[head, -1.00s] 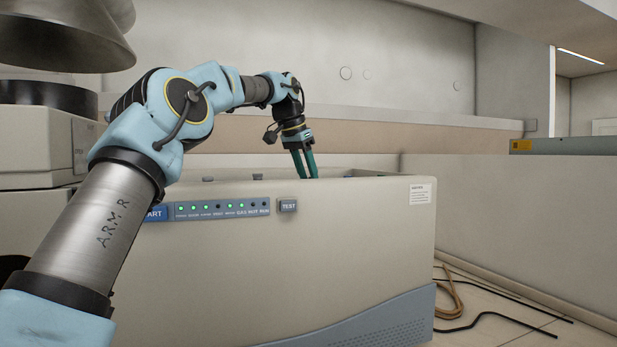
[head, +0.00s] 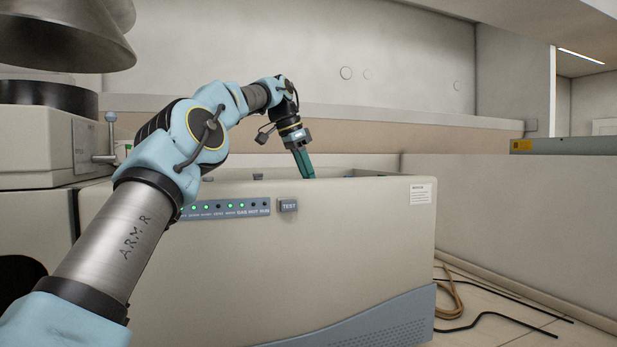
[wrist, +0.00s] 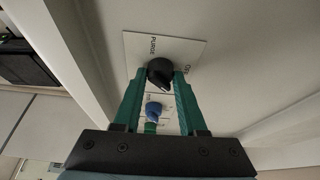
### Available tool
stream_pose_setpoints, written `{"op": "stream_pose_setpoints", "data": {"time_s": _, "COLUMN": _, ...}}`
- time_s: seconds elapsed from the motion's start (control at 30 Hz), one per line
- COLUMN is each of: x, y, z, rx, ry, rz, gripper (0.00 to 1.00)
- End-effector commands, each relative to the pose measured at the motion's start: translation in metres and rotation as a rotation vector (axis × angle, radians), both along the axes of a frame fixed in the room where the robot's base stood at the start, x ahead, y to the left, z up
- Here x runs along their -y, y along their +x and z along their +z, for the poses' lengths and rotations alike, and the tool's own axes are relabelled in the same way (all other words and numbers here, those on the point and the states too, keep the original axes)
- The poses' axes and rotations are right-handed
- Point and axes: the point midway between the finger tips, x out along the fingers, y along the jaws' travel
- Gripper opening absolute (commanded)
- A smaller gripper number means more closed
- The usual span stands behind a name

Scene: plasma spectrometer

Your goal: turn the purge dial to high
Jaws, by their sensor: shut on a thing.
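The purge dial (wrist: 160,74) is a black knob on a pale plate (wrist: 187,46) marked PURGE, seen in the wrist view. A white mark on the knob shows near its lower right edge. My gripper (wrist: 160,76) has its green fingers on both sides of the knob and is shut on it. In the head view my gripper (head: 306,174) reaches down behind the top edge of the beige spectrometer (head: 330,235), and the dial is hidden there. The OFF lettering shows on the plate's right; any high marking cannot be made out.
A blue knob (wrist: 153,108) and a green part (wrist: 150,128) sit just below the dial, between my fingers. Recess walls stand close on both sides. The spectrometer's front has a TEST button (head: 288,205) and a row of green lights (head: 222,208).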

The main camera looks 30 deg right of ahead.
Motion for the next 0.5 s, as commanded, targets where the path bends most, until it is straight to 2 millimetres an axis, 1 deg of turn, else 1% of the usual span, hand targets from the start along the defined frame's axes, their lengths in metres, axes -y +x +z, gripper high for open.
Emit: {"op": "stream_pose_setpoints", "data": {"time_s": 0.5, "x": 0.0005, "y": 0.0009, "z": -0.0007, "rx": 0.0, "ry": 0.0, "rz": -0.129, "gripper": 0.0}}
